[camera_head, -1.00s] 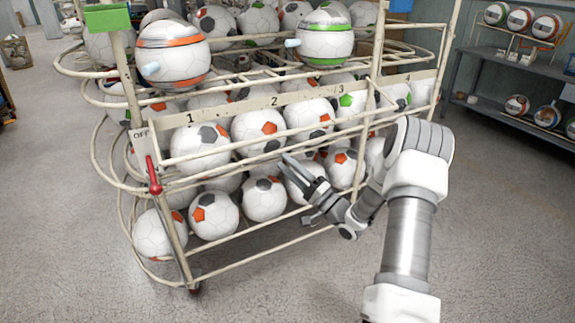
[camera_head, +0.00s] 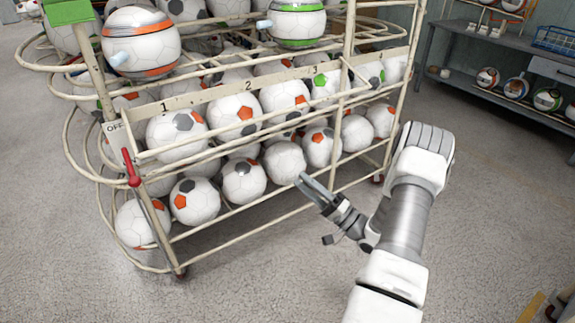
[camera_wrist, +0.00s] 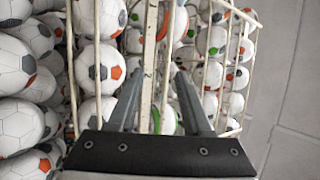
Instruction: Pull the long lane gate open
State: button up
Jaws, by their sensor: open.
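A cream tube rack (camera_head: 225,257) full of soccer balls stands ahead. A long pale strip marked 1, 2 and 3 (camera_head: 207,97) runs along its front, with long rails below it. I cannot tell which of these is the long lane gate. My gripper (camera_head: 316,207) is low in front of the rack's front side, below the strip, right of a white ball (camera_head: 284,162). In the wrist view my gripper (camera_wrist: 158,75) is open, two dark fingers apart. A pale rail (camera_wrist: 149,60) shows between them, at a depth I cannot tell. No hold on it shows.
Two striped balls (camera_head: 141,42) sit up top. A grey shelf (camera_head: 480,70) with balls stands back right.

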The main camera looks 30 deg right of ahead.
jog(key=shift+v, duration=1.65)
jog(key=w+a+r+n+g+h, duration=0.4)
jog(key=w+r+n+g+h, duration=0.4)
jog(key=w+r, duration=0.45)
jog(key=s+a+r+n+g+h, duration=0.1)
jog(key=s+a+r+g+h, duration=0.2)
jog(key=s+a+r+h, duration=0.6)
jog(key=s+a+n+g+y+p, duration=0.1)
jog(key=s+a+g+y, duration=0.3)
jog(key=s, duration=0.7)
jog(key=s+a+y, duration=0.2)
jog(key=s+a, duration=0.4)
jog(key=s, duration=0.6)
notch_tip(320, 180, up, 25)
jog(key=p, duration=2.4)
jog(key=shift+w, duration=0.3)
